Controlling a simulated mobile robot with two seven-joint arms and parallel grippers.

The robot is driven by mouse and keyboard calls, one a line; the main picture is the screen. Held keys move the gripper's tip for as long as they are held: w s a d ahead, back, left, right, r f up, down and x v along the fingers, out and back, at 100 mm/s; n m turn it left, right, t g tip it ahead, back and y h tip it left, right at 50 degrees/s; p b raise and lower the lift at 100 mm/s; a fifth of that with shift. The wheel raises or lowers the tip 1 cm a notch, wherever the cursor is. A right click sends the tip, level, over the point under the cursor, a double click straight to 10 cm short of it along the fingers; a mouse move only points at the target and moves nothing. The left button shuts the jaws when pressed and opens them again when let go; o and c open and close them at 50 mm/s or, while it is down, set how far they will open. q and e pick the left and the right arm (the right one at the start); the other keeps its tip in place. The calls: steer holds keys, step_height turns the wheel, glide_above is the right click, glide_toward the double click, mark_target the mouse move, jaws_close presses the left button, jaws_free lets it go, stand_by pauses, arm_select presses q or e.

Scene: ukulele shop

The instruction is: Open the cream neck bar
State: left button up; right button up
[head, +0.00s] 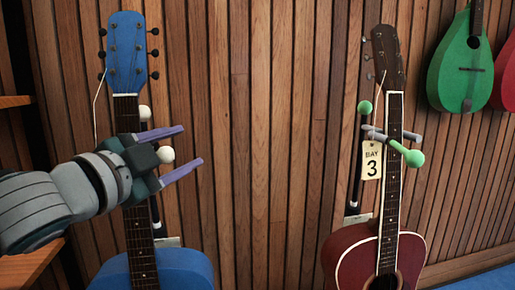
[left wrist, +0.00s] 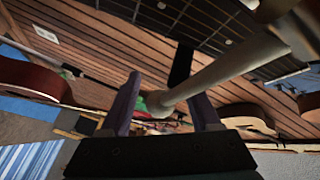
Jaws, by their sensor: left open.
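The blue guitar (head: 126,60) hangs upright on the left of the head view. A cream knob (head: 145,113) shows beside its neck, above my gripper. A second cream knob (head: 165,154) shows between the fingers of my left gripper (head: 193,145). My left gripper is open, its purple fingers pointing right across the neck. It hides most of the cream neck bar. In the left wrist view, a pale rod (left wrist: 222,68), seemingly the cream bar, runs from the upper right to between the open fingers (left wrist: 168,88). I cannot tell if they touch it. My right gripper is not in view.
A dark red guitar (head: 350,258) hangs to the right, with a green-knobbed bar (head: 400,148) across its neck and a "BAY 3" tag (head: 371,160). A green instrument (head: 458,68) hangs at upper right. The slatted wall (head: 262,150) between the guitars is clear.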

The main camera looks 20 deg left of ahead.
arm_select(q)
jaws_close()
stand_by(0.4)
stand_by(0.9)
